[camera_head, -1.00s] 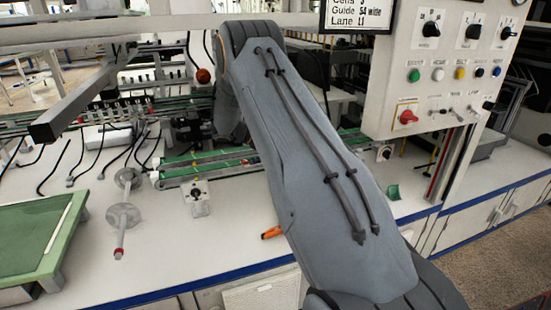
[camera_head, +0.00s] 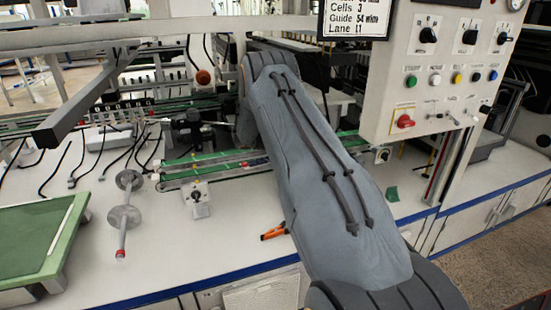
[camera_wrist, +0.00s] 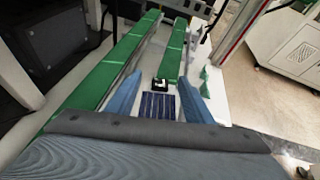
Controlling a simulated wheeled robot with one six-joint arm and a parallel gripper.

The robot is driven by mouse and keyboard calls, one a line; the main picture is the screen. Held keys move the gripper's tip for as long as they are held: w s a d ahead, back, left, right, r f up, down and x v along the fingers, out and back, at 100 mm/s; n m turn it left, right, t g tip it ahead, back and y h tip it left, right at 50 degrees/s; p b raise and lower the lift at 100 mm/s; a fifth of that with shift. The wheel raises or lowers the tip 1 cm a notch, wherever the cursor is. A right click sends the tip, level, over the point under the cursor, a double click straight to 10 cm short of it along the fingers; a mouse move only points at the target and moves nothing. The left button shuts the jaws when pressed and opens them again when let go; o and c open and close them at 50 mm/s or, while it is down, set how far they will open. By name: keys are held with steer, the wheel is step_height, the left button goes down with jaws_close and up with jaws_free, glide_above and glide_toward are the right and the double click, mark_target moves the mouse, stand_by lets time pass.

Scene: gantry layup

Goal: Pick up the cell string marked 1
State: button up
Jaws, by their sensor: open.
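In the wrist view, a dark blue cell piece with a pale grid (camera_wrist: 159,105) lies between the fingers of my gripper (camera_wrist: 160,80). The two blue fingers stand apart on either side of it, and the gripper is open. I cannot tell whether either finger touches the piece. A small black tag with white marking (camera_wrist: 163,85) sits just beyond the piece; its number is too small to read. In the head view my arm hides most of the area around the gripper, and I cannot make out the cell string there.
Two green rails (camera_wrist: 115,65) run away from the gripper in the wrist view. In the head view, a control panel (camera_head: 440,75) hangs at the right. A spool stand (camera_head: 125,215), a green-framed tray (camera_head: 40,240) and an orange tool (camera_head: 273,232) are on the white bench (camera_head: 180,255).

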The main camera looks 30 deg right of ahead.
steer(key=shift+c, duration=0.4)
steer(key=c, duration=0.6)
steer(key=shift+r, duration=0.15)
steer(key=shift+c, duration=0.2)
